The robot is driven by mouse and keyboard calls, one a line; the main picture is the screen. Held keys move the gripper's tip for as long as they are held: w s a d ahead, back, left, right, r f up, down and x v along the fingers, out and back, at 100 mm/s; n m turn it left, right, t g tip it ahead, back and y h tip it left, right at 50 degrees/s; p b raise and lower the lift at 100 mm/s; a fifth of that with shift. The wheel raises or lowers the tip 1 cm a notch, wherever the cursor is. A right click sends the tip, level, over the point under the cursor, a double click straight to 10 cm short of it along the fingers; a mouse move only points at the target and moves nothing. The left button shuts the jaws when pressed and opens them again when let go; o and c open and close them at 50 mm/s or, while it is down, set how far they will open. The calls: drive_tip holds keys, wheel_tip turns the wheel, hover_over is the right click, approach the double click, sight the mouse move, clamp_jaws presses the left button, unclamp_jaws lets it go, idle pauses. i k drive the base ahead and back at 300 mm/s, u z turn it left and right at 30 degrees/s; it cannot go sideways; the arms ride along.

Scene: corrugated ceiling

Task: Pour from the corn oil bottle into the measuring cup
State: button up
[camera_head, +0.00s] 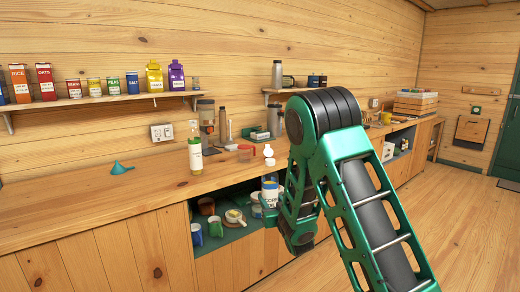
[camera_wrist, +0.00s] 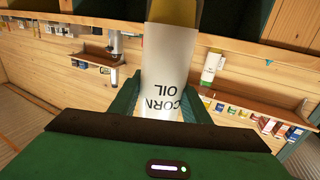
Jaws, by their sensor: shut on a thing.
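A corn oil bottle (camera_wrist: 168,65) with a white label fills the middle of the wrist view, its lettering upside down as the rest of that view is. My gripper (camera_wrist: 170,105) is shut around it, with green fingers on both sides. In the head view my arm hides most of the gripper; a white labelled part (camera_head: 270,195), apparently the held bottle, shows beside it in front of the open cabinet. I cannot identify the measuring cup surely; a small clear vessel with red on it (camera_head: 245,153) stands on the counter and may be it.
A green-capped bottle (camera_head: 195,150) and a teal funnel (camera_head: 121,168) stand on the wooden counter (camera_head: 70,205). Open shelving below holds mugs (camera_head: 215,226). A wall shelf (camera_head: 100,101) carries several packages. The counter's left part is mostly clear.

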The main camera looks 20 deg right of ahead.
sight(244, 151)
drive_tip(key=z, duration=0.55)
drive_tip(key=i, duration=1.3)
drive_tip(key=u, duration=0.1)
